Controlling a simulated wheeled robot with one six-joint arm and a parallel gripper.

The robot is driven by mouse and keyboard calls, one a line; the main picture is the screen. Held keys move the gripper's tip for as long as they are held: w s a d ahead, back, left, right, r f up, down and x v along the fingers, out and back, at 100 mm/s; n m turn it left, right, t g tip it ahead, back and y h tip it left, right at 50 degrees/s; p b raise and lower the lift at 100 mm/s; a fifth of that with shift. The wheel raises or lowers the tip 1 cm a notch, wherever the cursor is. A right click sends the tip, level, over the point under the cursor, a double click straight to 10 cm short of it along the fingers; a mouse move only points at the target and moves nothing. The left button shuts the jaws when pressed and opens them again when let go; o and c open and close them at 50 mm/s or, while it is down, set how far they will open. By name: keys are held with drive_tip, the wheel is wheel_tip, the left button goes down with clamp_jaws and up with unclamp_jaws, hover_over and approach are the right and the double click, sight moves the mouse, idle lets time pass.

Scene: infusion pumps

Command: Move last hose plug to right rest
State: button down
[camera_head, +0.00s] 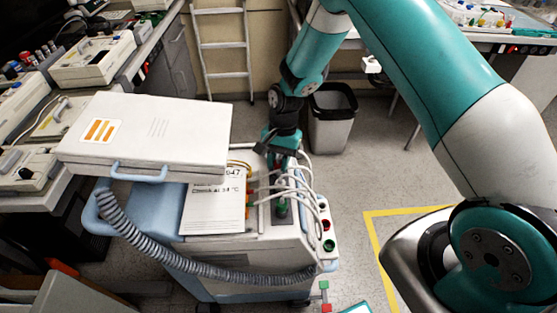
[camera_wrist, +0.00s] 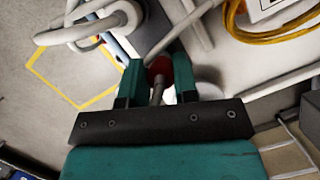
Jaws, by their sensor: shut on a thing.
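My gripper (camera_head: 283,150) points down over the top of the white and pale blue pump cart (camera_head: 268,260). In the wrist view, its two green fingers (camera_wrist: 158,88) are shut on a hose plug (camera_wrist: 158,70), which shows a dark red part and a grey stem. The plug's far end is hidden. White hoses (camera_head: 300,188) curve across the cart top below the gripper. A green plug-like piece (camera_head: 281,208) stands on a dark strip there. Round red and green fittings (camera_head: 328,245) sit on the cart's right edge. I cannot tell which part is the right rest.
A white case (camera_head: 150,135) with a blue handle and a printed sheet (camera_head: 213,203) lie left of the hoses. A ribbed grey hose (camera_head: 190,268) hangs along the front. A bin (camera_head: 331,118) stands behind. Yellow-marked floor (camera_head: 375,240) is at right.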

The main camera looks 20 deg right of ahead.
drive_tip(key=shift+f, duration=0.35)
drive_tip(key=c, duration=0.8)
unclamp_jaws()
drive_tip(key=shift+r, duration=0.1)
drive_tip(key=b+v, duration=0.2)
drive_tip(key=v, duration=1.5)
drive_tip(key=s+a+r+n+t, duration=0.1)
drive_tip(key=s+a+r+n, duration=0.3)
drive_tip(key=s, duration=0.3)
drive_tip(key=s+a+r+n+t, duration=0.1)
drive_tip(key=s+a+r+n, duration=0.1)
drive_tip(key=s+r+n, duration=0.35)
drive_tip(key=s+a+r+n+y, duration=0.1)
drive_tip(key=s+r+n, duration=0.1)
drive_tip(key=s, duration=0.6)
drive_tip(key=s+r+n+y, duration=0.1)
drive_tip(key=s+n, duration=0.2)
drive_tip(key=s, duration=0.5)
drive_tip(key=shift+a+r+n+t, duration=0.3)
drive_tip(key=shift+a+r+n, duration=0.05)
